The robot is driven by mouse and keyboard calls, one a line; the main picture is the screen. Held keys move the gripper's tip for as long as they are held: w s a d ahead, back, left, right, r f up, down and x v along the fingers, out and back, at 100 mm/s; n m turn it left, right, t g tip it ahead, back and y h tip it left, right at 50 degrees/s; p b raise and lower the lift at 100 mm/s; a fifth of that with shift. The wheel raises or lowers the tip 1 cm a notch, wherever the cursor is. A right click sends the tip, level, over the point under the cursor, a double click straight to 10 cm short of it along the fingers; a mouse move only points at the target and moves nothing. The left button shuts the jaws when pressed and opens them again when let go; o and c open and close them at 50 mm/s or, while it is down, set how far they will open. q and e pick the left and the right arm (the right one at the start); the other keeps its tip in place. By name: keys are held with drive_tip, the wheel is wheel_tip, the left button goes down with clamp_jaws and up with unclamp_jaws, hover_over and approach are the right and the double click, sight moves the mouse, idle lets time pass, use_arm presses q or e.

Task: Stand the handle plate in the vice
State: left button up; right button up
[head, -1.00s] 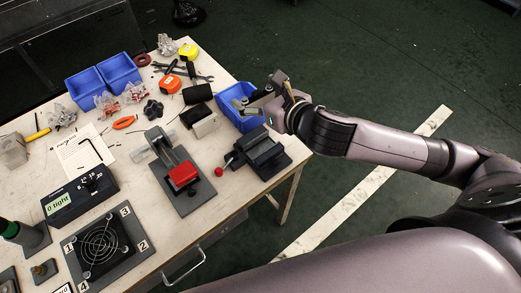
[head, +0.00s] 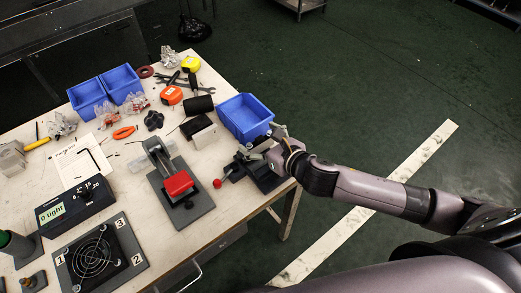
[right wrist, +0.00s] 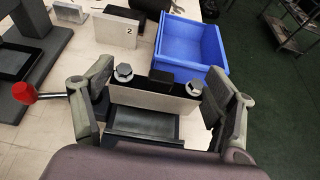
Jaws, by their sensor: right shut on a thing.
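My right gripper (head: 270,146) is over the vice (head: 262,172) at the table's right edge. In the right wrist view its two fingers (right wrist: 158,98) are shut on the handle plate (right wrist: 150,98), a pale upright plate with a bolt head near each end and a black part between them. The vice's dark body (right wrist: 145,125) shows just below the plate in that view, and its red ball handle (right wrist: 22,92) is at the left. I cannot tell whether the plate touches the vice or sits between its jaws. My left gripper is not in view.
A blue bin (head: 245,116) stands just behind the vice. A red-handled clamp on a grey base (head: 190,208) is left of it, and a block marked 2 (right wrist: 112,32) is behind. Tools and two blue bins (head: 122,80) fill the far table. The floor to the right is open.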

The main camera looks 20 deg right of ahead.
sight(261, 150)
wheel_tip(261, 150, down, 4)
drive_tip(key=shift+r+b, duration=0.15)
drive_tip(key=shift+b, duration=0.15)
drive_tip(key=shift+f, duration=0.25)
drive_tip(key=shift+f, duration=0.1)
drive_tip(key=o, duration=1.5)
drive_tip(key=shift+s, duration=0.1)
drive_tip(key=b+v, duration=0.1)
drive_tip(key=v, duration=1.1)
